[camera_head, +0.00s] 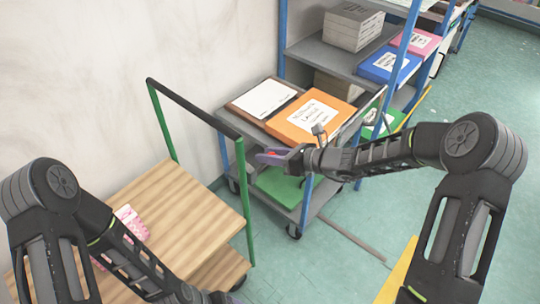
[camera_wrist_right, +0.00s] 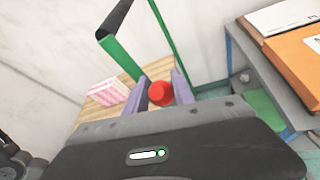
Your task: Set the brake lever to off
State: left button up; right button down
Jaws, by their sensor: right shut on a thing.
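My right gripper (camera_head: 268,157) is near the middle of the head view, between the two trolleys. Its fingers are closed around a small red round knob (camera_head: 274,153). In the right wrist view the red knob (camera_wrist_right: 160,93) sits between the two purple-grey fingers of that gripper (camera_wrist_right: 161,93). I see no lever shaft below the knob, so I cannot tell whether it is the brake lever's end, or its setting. My left arm reaches down to the bottom edge of the head view, where its gripper (camera_head: 222,297) is only partly seen.
A wooden-topped trolley (camera_head: 180,205) with a green-and-black handle stands at left, bearing a pink striped item (camera_head: 130,222). A grey trolley (camera_head: 240,104) behind holds an orange box (camera_head: 305,112) and a white-topped box (camera_head: 266,97). Shelves (camera_head: 318,52) stand behind. Open floor (camera_head: 350,265) lies at right.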

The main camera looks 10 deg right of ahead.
jog(key=c, duration=1.1)
grip_release()
jog(key=shift+a+f, duration=0.1)
jog(key=shift+b+v, duration=0.5)
jog(key=shift+v, duration=3.45)
